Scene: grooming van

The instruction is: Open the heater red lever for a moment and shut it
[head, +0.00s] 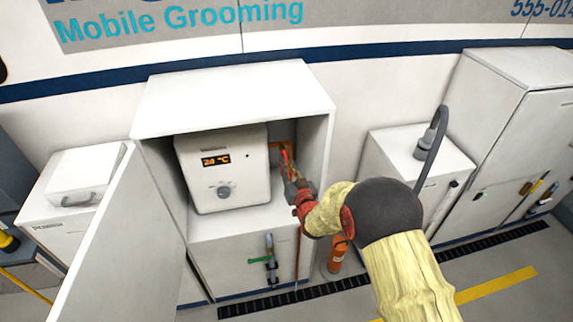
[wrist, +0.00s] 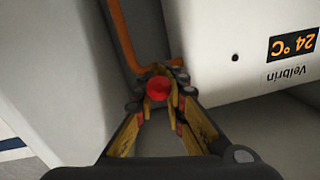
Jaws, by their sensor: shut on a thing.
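The heater (head: 222,168) is a white box with a 24 °C display and a knob, inside an open cabinet. The heater also shows in the wrist view (wrist: 220,40), upside down. My gripper (head: 289,165) reaches into the cabinet's right side, beside the heater. In the wrist view the gripper's fingertips (wrist: 160,82) are closed around the red lever (wrist: 158,88), whose round red end shows between them. The rest of the lever is hidden by the fingers. An orange pipe (wrist: 122,35) runs behind the fingertips.
The cabinet (head: 237,90) has its door (head: 125,235) swung open at the left. A green-handled valve (head: 262,260) is on the front below. An orange cylinder (head: 337,255) stands on the floor beside it. White cabinets stand at the right.

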